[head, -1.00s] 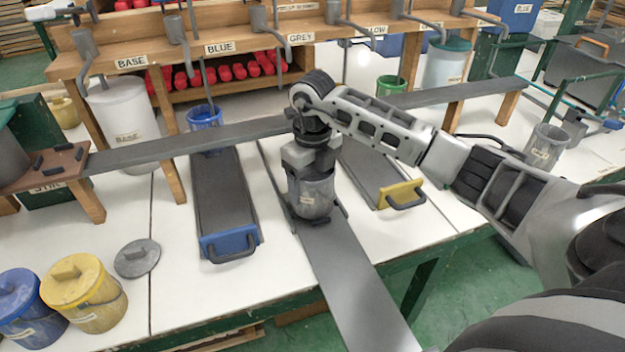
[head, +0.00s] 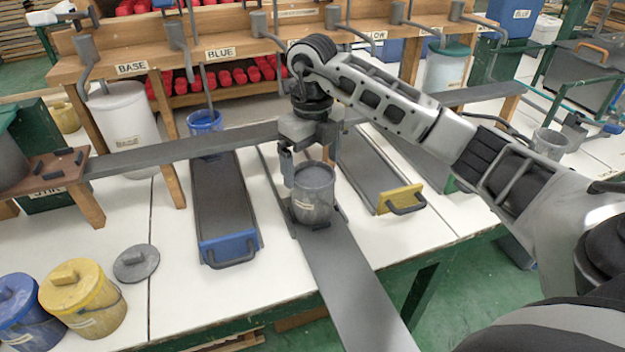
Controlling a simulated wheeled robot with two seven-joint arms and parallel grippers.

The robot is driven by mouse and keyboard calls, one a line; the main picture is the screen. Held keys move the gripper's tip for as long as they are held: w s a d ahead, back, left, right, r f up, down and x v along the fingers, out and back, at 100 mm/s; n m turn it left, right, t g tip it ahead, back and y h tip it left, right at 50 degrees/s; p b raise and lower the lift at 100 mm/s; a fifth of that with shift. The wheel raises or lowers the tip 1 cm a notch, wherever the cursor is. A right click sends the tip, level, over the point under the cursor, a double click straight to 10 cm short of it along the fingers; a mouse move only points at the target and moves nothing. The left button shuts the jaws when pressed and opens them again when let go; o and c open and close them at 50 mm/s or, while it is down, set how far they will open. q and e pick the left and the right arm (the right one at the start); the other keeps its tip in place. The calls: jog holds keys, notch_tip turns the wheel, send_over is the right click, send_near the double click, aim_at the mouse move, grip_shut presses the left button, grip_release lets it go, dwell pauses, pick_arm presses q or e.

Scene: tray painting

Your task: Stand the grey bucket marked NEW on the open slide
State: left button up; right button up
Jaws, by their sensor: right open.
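A grey bucket (head: 313,198) stands upright on the open slide (head: 350,275), the long grey plate pulled out toward me in the middle. A small pale label shows low on its front, too small to read. The bucket is full of grey or has a grey top. My right gripper (head: 303,165) is open, just above and behind the bucket's rim. One finger shows at the rim's left; the other is partly hidden. I cannot tell whether it touches the bucket. My left gripper is not in view.
A blue-fronted slide (head: 229,248) lies to the left and a yellow-fronted slide (head: 398,198) to the right. Blue (head: 30,318) and yellow (head: 85,305) lidded buckets and a loose grey lid (head: 136,263) are at front left. A wooden rack (head: 215,70) with levers stands behind.

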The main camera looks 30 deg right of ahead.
notch_tip(320, 180, up, 6)
jog(key=shift+f, duration=0.25)
dwell(0.5)
